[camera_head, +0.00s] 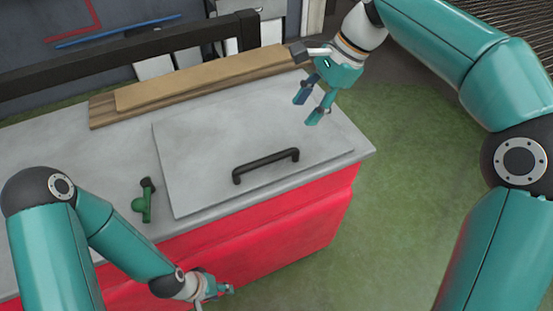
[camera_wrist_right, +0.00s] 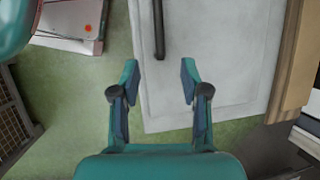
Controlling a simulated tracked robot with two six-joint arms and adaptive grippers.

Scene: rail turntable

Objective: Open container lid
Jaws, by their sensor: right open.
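A grey lid panel (camera_head: 225,150) lies flat and shut on the grey-topped red container (camera_head: 300,215). A black bar handle (camera_head: 266,164) stands near the lid's front edge. My right gripper (camera_head: 307,109) is open and empty above the lid's right part, behind and right of the handle. In the right wrist view its open fingers (camera_wrist_right: 160,75) are apart over the lid's edge, with the handle (camera_wrist_right: 159,28) beyond them near the top. My left gripper (camera_head: 222,291) is low in front of the red front side, away from the handle; its fingers are too small to judge.
A small green object (camera_head: 144,203) with a dark end lies on the grey top, left of the lid. Wooden boards (camera_head: 205,80) lie along the back of the top. A dark beam (camera_head: 130,50) runs behind. Green floor (camera_head: 400,170) is clear right of the container.

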